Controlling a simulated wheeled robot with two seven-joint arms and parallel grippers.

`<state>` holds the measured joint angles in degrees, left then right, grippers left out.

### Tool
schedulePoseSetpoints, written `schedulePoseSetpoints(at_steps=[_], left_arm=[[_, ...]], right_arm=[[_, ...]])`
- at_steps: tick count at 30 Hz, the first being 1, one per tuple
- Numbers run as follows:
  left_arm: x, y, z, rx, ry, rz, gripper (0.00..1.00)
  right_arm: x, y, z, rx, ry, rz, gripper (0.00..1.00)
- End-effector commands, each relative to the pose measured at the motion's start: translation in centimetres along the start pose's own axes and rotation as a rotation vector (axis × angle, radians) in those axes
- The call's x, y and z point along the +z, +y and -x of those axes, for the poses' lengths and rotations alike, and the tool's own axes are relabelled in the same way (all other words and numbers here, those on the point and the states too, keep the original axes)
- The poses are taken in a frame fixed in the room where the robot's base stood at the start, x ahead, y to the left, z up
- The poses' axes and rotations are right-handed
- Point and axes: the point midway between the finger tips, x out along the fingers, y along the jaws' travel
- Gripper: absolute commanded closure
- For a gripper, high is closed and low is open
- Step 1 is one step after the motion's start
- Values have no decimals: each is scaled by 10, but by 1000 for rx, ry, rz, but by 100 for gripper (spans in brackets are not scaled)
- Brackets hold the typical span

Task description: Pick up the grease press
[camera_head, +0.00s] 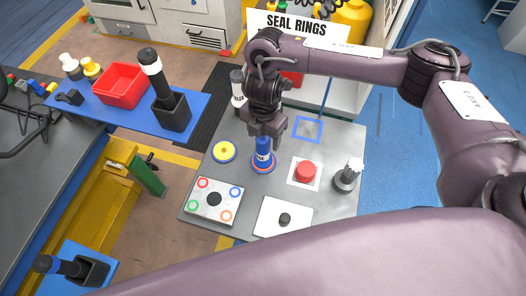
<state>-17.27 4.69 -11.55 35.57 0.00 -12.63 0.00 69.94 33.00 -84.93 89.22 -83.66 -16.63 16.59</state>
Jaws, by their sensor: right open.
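A small blue upright cylinder with a pale label (263,153), which looks like the grease press, stands on a round red-and-blue ringed spot on the grey table (335,215). My right gripper (265,132) points down directly over it, with its open fingers at the cylinder's top end. The gripper hides that top, and I cannot tell whether the fingers touch it. My left gripper is not in view.
A yellow disc (223,151), a red button (306,171), a metal-and-black knob-like part (348,174) and a plate with coloured rings (213,201) surround the cylinder. A blue shelf (93,113) at left bears a red bin (121,86) and a black holder (172,112).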

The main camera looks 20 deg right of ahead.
Motion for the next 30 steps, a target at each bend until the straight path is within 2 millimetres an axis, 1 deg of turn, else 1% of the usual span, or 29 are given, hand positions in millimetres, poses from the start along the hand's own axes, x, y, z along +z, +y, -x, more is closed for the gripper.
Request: schedulePoseSetpoints(at_steps=[6, 18, 21, 30], left_arm=[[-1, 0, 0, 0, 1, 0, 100], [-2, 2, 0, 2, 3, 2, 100], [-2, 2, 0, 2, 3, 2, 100], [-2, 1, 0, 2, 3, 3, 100]], right_arm=[[0, 0, 0, 0, 0, 0, 37], [0, 0, 0, 0, 0, 0, 89], [0, 0, 0, 0, 0, 0, 100], [0, 1, 1, 2, 0, 0, 100]])
